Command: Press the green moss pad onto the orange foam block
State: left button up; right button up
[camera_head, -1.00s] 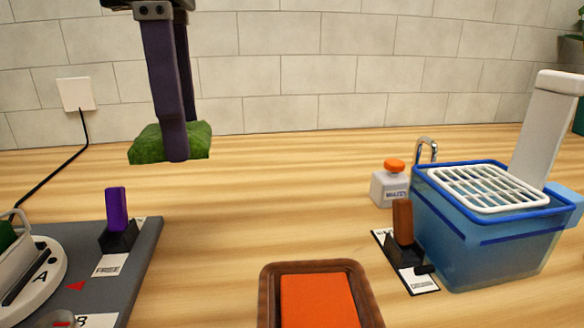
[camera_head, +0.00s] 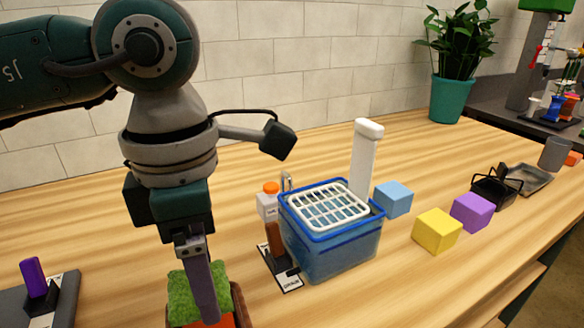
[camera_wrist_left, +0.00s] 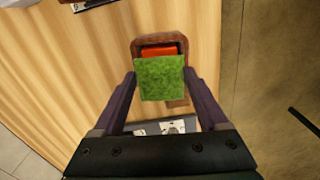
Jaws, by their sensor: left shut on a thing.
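The green moss pad (camera_head: 184,292) is held between the fingers of my left gripper (camera_head: 204,312), which is shut on it; in the left wrist view the pad (camera_wrist_left: 160,80) sits between both fingertips. The orange foam block (camera_head: 222,322) shows in part beneath the pad, inside a brown tray (camera_head: 243,308) at the bottom of the head view. In the left wrist view a strip of the foam (camera_wrist_left: 158,51) shows past the pad's edge. I cannot tell whether pad and foam touch. My right gripper is not in view.
A blue water basin with a white grate (camera_head: 333,250) stands right of the tray, with a brown lever (camera_head: 274,240) beside it. Blue (camera_head: 393,198), yellow (camera_head: 437,230) and purple (camera_head: 472,211) cubes lie farther right. A purple lever (camera_head: 36,278) is at left.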

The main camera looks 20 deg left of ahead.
pick_arm(q)
jog(key=shift+d+f, duration=0.1)
jog(key=shift+f, duration=0.1)
jog(key=shift+f+b, duration=0.7)
jog(key=shift+f, duration=0.05)
jog(key=shift+f+b, duration=0.8)
jog(key=shift+f, duration=0.3)
jog(key=shift+f+b, duration=0.2)
jog(key=shift+b, duration=0.15)
jog(key=o, duration=1.2)
jog(key=shift+r, duration=0.2)
